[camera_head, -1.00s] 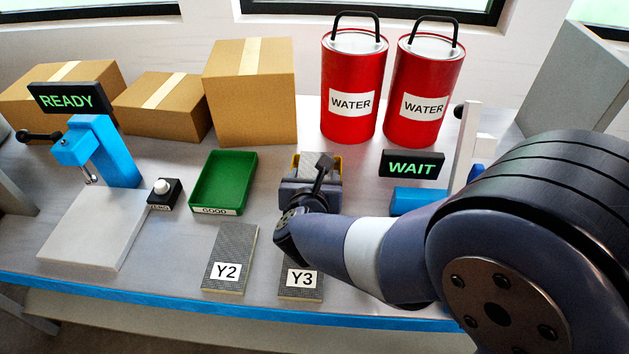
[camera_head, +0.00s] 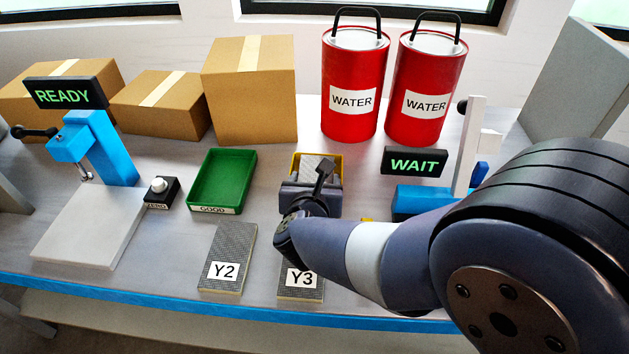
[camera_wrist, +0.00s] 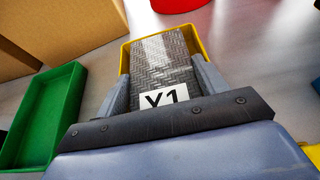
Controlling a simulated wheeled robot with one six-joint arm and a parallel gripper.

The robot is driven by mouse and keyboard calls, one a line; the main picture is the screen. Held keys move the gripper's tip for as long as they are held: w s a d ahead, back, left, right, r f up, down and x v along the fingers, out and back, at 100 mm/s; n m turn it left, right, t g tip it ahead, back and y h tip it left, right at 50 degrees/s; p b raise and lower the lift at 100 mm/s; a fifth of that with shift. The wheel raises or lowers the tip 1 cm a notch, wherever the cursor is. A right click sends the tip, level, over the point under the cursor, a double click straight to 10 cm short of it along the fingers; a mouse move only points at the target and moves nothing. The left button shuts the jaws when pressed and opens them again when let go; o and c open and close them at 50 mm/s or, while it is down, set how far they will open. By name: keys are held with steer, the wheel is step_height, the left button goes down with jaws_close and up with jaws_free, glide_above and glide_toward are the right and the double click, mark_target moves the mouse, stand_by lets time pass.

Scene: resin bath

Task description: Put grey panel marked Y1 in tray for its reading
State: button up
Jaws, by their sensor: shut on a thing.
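The grey panel marked Y1 (camera_wrist: 165,65) has a ridged tread surface and a white label. My gripper (camera_wrist: 164,82) is shut on it, one finger along each side. In the wrist view the panel lies over a yellow tray (camera_wrist: 204,38), whose rim shows around its far end. In the head view my gripper (camera_head: 311,188) is at the yellow tray (camera_head: 338,163), and part of the grey panel (camera_head: 312,167) shows inside the rim. I cannot tell whether the panel touches the tray floor. The tray's front is hidden. A green tray labelled GOOD (camera_head: 249,167) stands to the left.
Panels Y2 (camera_head: 232,245) and Y3 (camera_head: 312,291) lie near the front edge. A left device reads READY (camera_head: 63,95); a right one reads WAIT (camera_head: 413,163). A ZERO button (camera_head: 160,190), red WATER cans (camera_head: 350,100) and boxes (camera_head: 250,100) stand around. A small yellow piece (camera_head: 367,220) shows beside my arm.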

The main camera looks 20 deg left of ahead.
steer(key=o, duration=1.1)
steer(key=shift+w+r+p, duration=0.1)
steer(key=shift+r+p, duration=0.7)
steer(key=shift+p, duration=0.25)
steer(key=v, duration=1.2)
steer(key=shift+f+p, duration=0.2)
steer(key=shift+p, duration=0.1)
steer(key=b+x, duration=0.1)
steer(key=x, duration=1.1)
steer(key=shift+f, duration=0.15)
steer(key=shift+f+b, duration=0.2)
steer(key=shift+b, duration=0.3)
